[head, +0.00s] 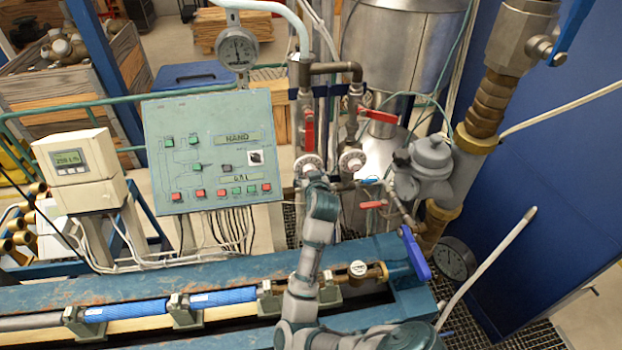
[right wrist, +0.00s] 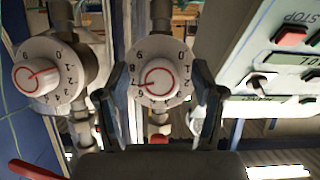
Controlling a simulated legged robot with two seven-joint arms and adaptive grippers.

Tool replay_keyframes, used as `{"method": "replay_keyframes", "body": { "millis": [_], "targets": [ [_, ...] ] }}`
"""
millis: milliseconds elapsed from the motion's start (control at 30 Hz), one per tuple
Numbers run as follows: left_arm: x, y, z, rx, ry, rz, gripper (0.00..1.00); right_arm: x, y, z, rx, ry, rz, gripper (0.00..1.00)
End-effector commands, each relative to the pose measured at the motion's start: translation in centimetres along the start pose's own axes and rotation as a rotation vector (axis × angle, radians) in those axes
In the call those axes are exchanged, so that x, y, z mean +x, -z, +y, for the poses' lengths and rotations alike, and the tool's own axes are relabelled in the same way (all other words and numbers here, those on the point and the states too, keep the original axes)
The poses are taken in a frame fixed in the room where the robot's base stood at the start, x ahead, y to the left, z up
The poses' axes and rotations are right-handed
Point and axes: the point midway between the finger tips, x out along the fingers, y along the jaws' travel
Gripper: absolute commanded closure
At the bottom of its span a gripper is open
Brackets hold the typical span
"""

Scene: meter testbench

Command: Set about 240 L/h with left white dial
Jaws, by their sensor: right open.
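The left white dial (head: 308,165) sits on the pipework right of the green panel. In the right wrist view the dial (right wrist: 157,80) is in the middle, its red pointer line toward the picture's left, near the 7. My right gripper (right wrist: 162,76) is open, one finger on each side of this dial; contact cannot be told. In the head view my right gripper (head: 316,180) is just below the dial, fingers hard to make out. The meter display (head: 68,161) seems to read around 258 L/h, digits blurred. My left gripper is not in view.
A second white dial (head: 352,160) is close on the right; the right wrist view shows it on the left (right wrist: 42,75). Red-handled valves (head: 309,128) stand above. The green panel (head: 210,150) with buttons is left. A blue bench (head: 120,285) lies below.

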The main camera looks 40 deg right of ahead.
Motion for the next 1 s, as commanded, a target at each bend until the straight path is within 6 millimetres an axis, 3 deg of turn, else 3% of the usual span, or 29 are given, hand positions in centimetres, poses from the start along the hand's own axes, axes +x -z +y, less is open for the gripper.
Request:
{"method": "replay_keyframes", "body": {
  "millis": [167,400,600,1000],
  "targets": [
    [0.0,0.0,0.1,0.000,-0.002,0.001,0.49,-2.3,0.0,0.0,-0.001,-0.001,0.001,0.32],
    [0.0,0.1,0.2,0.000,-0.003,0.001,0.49,-7.6,-0.1,-0.1,0.000,-0.001,0.000,0.32],
    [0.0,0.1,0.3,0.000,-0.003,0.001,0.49,-10.6,-0.1,-0.1,-0.001,0.000,-0.003,0.32],
    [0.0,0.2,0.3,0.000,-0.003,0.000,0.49,-11.4,-0.2,-0.2,-0.001,0.001,-0.005,0.32]
  ]
}}
